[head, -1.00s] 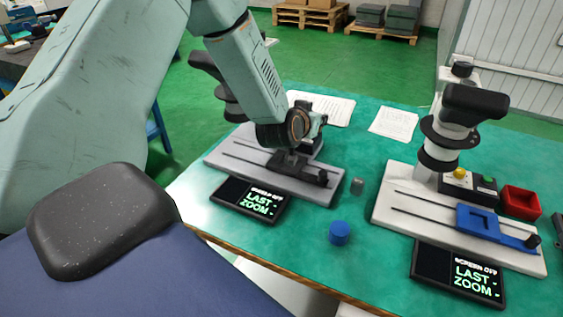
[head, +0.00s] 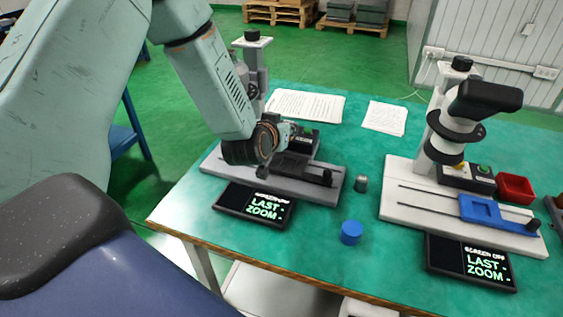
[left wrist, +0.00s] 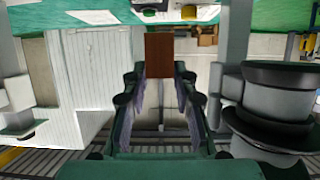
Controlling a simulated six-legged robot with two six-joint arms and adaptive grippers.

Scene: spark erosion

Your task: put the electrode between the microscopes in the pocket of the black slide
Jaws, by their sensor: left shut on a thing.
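The black slide (head: 311,172) lies on the grey stage of the left microscope, with a dark knob at its right end. My left wrist covers part of it, and I cannot make out its pocket. My left gripper is over this stage in the head view, its fingertips hidden behind the wrist. In the left wrist view my left gripper (left wrist: 159,75) is shut on a brown block (left wrist: 159,52), which looks like a copper electrode. My right gripper is not in view.
The right microscope (head: 450,130) has a white base with a blue slide (head: 485,209) and a red bin (head: 515,188) beside it. A blue cylinder (head: 350,232) stands near the table's front edge. Screens (head: 240,205) lie before both stages. Papers lie behind.

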